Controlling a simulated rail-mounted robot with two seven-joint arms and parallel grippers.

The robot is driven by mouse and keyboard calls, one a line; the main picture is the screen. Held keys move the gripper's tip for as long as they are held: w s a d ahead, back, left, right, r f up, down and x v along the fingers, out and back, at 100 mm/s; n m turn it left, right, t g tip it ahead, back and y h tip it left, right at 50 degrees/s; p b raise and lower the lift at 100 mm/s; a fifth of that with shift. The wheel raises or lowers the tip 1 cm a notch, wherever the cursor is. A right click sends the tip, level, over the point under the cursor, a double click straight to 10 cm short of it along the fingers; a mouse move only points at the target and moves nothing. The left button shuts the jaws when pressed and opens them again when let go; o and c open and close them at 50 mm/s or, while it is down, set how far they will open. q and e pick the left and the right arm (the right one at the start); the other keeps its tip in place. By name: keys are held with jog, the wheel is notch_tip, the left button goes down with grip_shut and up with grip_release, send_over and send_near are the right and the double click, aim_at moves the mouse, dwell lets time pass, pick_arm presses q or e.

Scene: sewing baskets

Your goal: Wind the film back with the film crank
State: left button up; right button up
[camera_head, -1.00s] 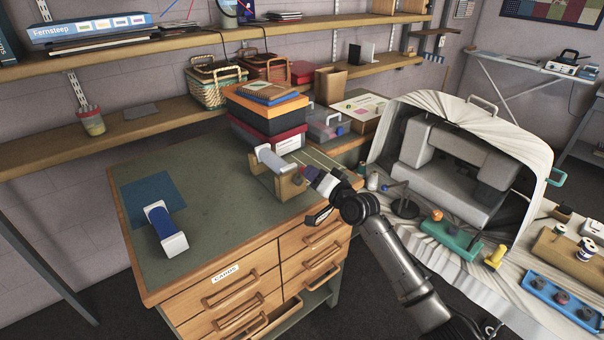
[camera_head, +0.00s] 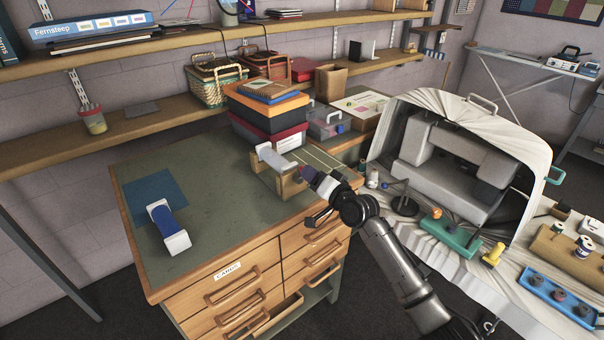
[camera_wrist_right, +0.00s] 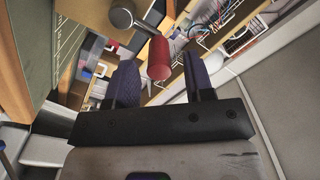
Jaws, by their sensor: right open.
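A wooden stand (camera_head: 291,186) with a pale roll (camera_head: 277,158) sits at the right back of the green-topped cabinet. In the right wrist view, the crank (camera_wrist_right: 122,17) has a metal hub and arm, and a red handle (camera_wrist_right: 158,58). My right gripper (camera_head: 308,175) is beside the stand's right side, at the crank. In the wrist view its two dark fingers (camera_wrist_right: 162,78) are open, with the red handle in the gap between their tips. I cannot tell whether either finger touches it. My left gripper is not in view.
A blue roll with white ends (camera_head: 166,225) lies on the cabinet top at left, by a blue sheet (camera_head: 153,190). Stacked boxes (camera_head: 266,118) stand behind the stand. A covered sewing machine (camera_head: 440,160) is at right. The cabinet's middle is clear.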

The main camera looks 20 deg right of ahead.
jog(key=p+v, duration=0.4)
jog(key=v, duration=0.2)
jog(key=shift+s+r, duration=0.15)
jog(key=shift+s, duration=0.05)
dwell(0.4)
